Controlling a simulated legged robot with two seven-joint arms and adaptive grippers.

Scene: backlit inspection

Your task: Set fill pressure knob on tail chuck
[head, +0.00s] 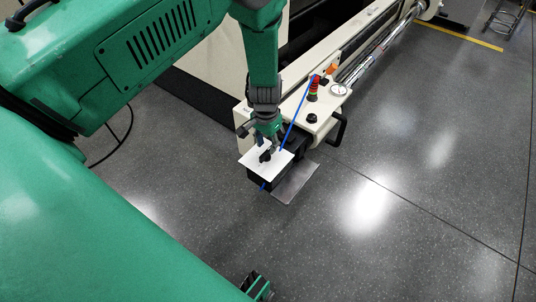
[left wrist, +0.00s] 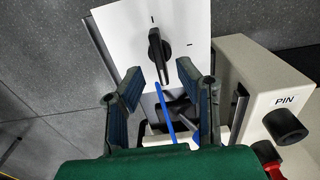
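The black knob (left wrist: 159,50) sits on a white panel (left wrist: 118,22) with short dark marks above it and to its right. In the left wrist view its bar is nearly upright, roughly in line with the upper mark. The knob (head: 265,156) and the white panel (head: 247,160) also show small in the head view. My left gripper (left wrist: 157,76) is open, its two fingers apart and pointing at the knob, with no grip on it. It shows from above in the head view (head: 267,146). A dark and green piece at the bottom edge, perhaps my right gripper (head: 258,288), is cut off.
A thin blue rod (head: 297,113) rises beside the panel; its lower part (left wrist: 165,112) shows between my fingers. A cream housing (left wrist: 258,85) labelled PIN with a black knob (left wrist: 285,125) is at the right. A gauge (head: 338,90) and black handle (head: 339,127) stand nearby. Floor right is clear.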

